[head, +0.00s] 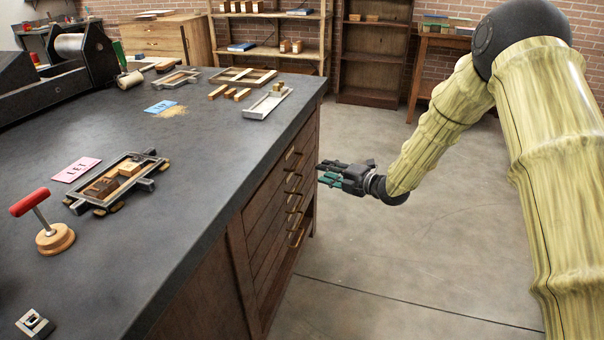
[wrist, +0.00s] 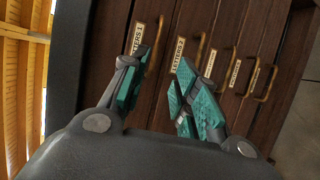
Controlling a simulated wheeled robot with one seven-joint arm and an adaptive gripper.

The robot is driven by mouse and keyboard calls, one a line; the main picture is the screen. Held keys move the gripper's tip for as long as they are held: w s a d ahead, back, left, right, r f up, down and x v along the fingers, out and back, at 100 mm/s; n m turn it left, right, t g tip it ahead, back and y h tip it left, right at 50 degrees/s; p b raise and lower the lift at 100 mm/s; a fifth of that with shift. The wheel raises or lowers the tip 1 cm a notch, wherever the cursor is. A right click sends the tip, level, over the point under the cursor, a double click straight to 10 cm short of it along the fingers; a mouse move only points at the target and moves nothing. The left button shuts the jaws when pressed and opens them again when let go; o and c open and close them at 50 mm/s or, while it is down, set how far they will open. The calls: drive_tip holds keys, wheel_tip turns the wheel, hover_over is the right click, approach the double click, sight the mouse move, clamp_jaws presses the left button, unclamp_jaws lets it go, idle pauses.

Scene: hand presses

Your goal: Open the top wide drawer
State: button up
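The top wide drawer (head: 284,165) is the uppermost wooden front under the dark tabletop, with a brass handle. In the wrist view its front shows beside the dark tabletop edge, with a label reading LETTERS 1 (wrist: 138,38) and its handle (wrist: 157,42). It looks shut. My gripper (head: 328,174) is to the right of the drawer fronts in the head view, its green-padded fingers pointing at them. In the wrist view my gripper (wrist: 160,72) is open, its fingers on either side of the top handle's line. Nothing is between them. I cannot tell whether it touches the handle.
More drawers with brass handles lie below, including one labelled LETTERS 2 (wrist: 178,55). The dark tabletop (head: 190,210) holds a red-handled tool (head: 40,215), frames and wooden blocks. The concrete floor (head: 400,260) right of the cabinet is clear.

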drive_tip(key=x, duration=1.1)
drive_tip(key=shift+r+n, duration=0.3)
drive_tip(key=shift+r, duration=0.1)
drive_tip(key=shift+a, duration=0.1)
clamp_jaws()
